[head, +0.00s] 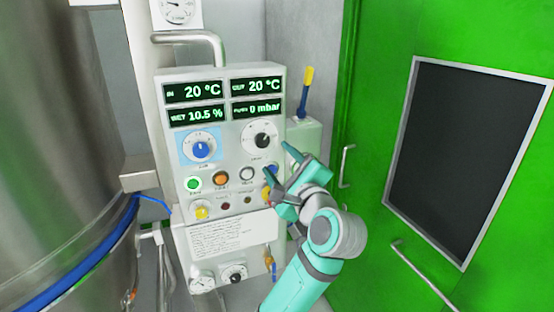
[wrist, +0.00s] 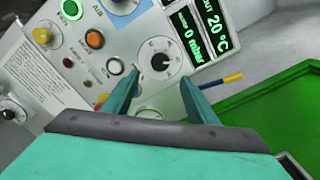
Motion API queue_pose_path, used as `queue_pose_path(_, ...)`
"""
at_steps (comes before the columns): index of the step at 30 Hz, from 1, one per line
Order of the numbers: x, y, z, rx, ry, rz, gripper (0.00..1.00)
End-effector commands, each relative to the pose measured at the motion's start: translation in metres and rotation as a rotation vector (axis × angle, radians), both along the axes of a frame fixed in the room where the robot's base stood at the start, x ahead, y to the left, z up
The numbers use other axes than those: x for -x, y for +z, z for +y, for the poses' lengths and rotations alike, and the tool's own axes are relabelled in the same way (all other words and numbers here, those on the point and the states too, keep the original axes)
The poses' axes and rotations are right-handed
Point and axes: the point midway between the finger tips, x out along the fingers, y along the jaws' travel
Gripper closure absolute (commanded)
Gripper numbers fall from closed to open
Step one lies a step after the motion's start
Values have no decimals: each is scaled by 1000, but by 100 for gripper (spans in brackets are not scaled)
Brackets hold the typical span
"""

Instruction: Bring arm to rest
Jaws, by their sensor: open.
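My gripper (head: 279,168) is teal and stands in front of the right side of a white control panel (head: 222,158). Its two fingers are apart with nothing between them. In the wrist view my gripper (wrist: 163,92) points at the panel near the black-pointer dial (wrist: 160,62) and the white button (wrist: 115,66). In the head view the arm reaches up from the bottom right and covers the panel's lower right corner. A blue button (head: 271,170) shows partly behind the fingers. I cannot tell whether a finger touches the panel.
A large steel vessel (head: 62,150) stands at the left. A green door (head: 375,200) with a dark window and handles is close at the right. A yellow-and-blue handled tool (head: 306,90) stands in a pale container behind the panel. The panel displays read 20 °C, 10.5 % and 0 mbar.

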Motion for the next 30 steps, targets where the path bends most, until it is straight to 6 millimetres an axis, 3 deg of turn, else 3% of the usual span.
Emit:
queue_pose_path(7,0,-2,0,3,-2,0,47)
queue_pose_path(11,-2,-19,-3,47,-23,3,47)
queue_pose_path(20,4,-118,-22,342,-135,2,47)
queue_pose_path(30,41,-229,-39,724,-207,-1,47)
